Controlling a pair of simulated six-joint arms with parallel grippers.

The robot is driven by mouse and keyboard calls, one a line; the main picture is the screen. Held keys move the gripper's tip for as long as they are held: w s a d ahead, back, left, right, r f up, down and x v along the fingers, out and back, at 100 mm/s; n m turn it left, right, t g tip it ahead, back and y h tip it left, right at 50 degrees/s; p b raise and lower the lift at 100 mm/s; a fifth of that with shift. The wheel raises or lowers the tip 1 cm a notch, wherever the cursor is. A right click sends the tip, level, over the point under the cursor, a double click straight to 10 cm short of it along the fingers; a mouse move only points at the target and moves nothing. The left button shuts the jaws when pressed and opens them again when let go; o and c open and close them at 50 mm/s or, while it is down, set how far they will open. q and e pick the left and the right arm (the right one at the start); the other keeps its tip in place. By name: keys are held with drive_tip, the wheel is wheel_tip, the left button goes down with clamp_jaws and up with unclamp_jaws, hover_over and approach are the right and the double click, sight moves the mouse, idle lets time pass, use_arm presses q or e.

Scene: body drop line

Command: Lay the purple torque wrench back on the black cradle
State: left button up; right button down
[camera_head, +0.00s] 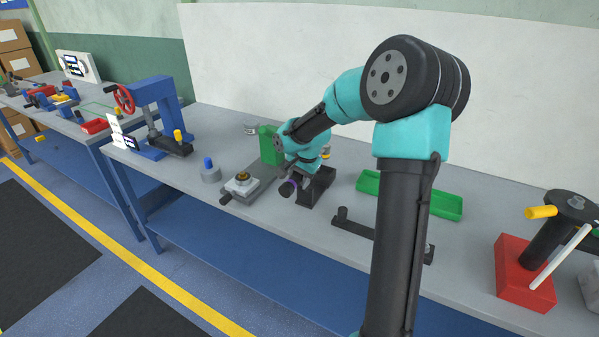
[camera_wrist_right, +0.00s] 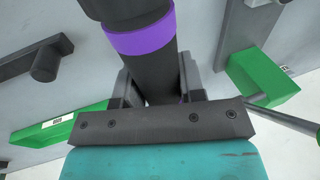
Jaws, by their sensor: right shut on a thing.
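My left gripper is out of view.
A green tray (camera_head: 440,203) lies behind the cradle. A green box (camera_head: 268,148) and a grey slide fixture (camera_head: 242,186) are left of the gripper. A red-based stand (camera_head: 520,275) is far right. Bare bench (camera_head: 330,250) lies in front of the cradle.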

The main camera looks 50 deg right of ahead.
drive_tip(key=shift+f, duration=4.2)
drive_tip(key=c, duration=0.6)
unclamp_jaws()
drive_tip(key=shift+c, duration=0.2)
drive_tip(key=shift+r, duration=3)
